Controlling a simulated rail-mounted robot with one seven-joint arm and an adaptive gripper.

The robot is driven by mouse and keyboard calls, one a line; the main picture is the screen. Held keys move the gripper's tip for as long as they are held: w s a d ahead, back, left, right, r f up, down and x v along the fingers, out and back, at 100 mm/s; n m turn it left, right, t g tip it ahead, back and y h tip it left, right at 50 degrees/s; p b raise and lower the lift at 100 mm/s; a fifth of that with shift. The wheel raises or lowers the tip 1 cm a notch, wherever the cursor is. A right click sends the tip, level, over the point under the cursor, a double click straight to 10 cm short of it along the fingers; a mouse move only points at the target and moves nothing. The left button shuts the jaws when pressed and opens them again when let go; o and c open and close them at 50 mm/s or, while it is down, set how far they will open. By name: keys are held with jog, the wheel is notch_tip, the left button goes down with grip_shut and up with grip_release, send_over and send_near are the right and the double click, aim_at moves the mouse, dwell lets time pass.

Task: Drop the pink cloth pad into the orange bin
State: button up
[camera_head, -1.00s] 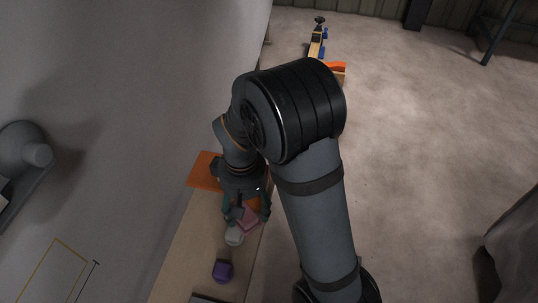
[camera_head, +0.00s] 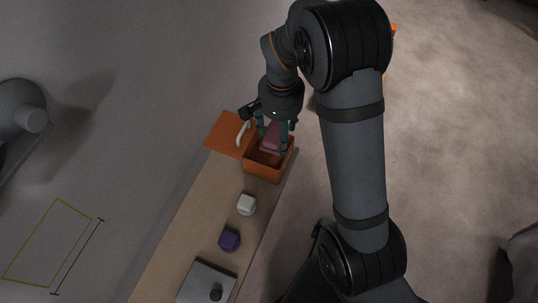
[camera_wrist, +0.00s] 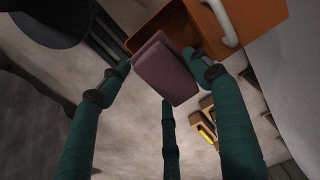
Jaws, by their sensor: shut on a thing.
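The pink cloth pad (camera_head: 272,138) is gripped between the teal fingers of my gripper (camera_head: 274,146). It sits at the mouth of the open orange bin (camera_head: 262,171), over its far part in the head view. In the wrist view the pad (camera_wrist: 166,72) hangs between the fingers of my gripper (camera_wrist: 160,78), with the orange bin (camera_wrist: 264,20) just behind it. I cannot tell whether the pad's lower edge is inside the rim. My fingers partly hide the bin's far side.
An orange panel (camera_head: 222,136) with a pale curved handle (camera_head: 243,133) lies left of the bin. A white block (camera_head: 246,204), a purple block (camera_head: 229,240) and a grey lidded box (camera_head: 207,284) stand nearer on the narrow wooden bench (camera_head: 185,235).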

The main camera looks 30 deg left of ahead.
notch_tip(320, 180, down, 5)
jog(key=b, duration=0.3)
jog(key=shift+f+b, duration=0.15)
jog(key=shift+b, duration=0.2)
jog(key=o, duration=1.2)
jog(key=shift+c, duration=0.2)
notch_tip(320, 180, up, 12)
jog(key=shift+r, duration=0.1)
